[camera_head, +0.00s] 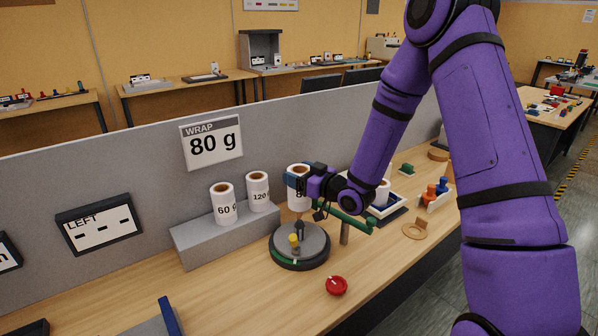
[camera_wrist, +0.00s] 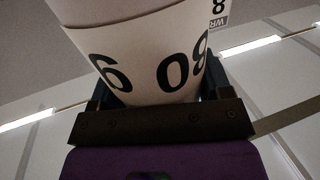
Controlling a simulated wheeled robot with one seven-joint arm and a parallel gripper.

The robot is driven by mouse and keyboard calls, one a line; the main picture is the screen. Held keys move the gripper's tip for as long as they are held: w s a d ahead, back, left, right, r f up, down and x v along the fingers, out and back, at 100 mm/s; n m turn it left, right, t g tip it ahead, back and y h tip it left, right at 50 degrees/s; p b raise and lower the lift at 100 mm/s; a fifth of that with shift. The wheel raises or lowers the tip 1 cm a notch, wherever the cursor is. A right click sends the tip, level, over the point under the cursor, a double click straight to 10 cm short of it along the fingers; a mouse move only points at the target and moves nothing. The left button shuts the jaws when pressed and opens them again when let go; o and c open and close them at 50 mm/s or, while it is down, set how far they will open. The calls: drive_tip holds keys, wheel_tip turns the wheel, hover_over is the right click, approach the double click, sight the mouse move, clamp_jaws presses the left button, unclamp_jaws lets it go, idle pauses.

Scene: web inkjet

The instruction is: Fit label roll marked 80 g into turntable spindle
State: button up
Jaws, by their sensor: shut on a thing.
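The white label roll marked 80 g (camera_head: 298,202) has a brown core and stands upright in my gripper (camera_head: 296,183). In the wrist view the roll (camera_wrist: 140,58) fills the space between the two fingers, its printed 80 g upside down. The turntable (camera_head: 284,258) is a round grey disc on a dark base with a green mark, in front of the roll. A dark spindle (camera_head: 300,229) stands up from it, with a small yellow piece (camera_head: 294,241) beside it.
Rolls marked 60 g (camera_head: 224,208) and 120 (camera_head: 258,195) stand on the grey step (camera_head: 205,244). A green arm on a post (camera_head: 345,232) stands right of the turntable. A red button (camera_head: 336,286) lies in front. A WRAP 80 g sign (camera_head: 211,143) hangs on the partition.

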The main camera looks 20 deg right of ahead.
drive_tip(key=shift+f, duration=2.4)
drive_tip(key=shift+f, duration=3.45)
drive_tip(key=o, duration=1.1)
drive_tip(key=v, duration=1)
drive_tip(key=shift+s+d, duration=0.2)
drive_tip(key=shift+s, duration=0.15)
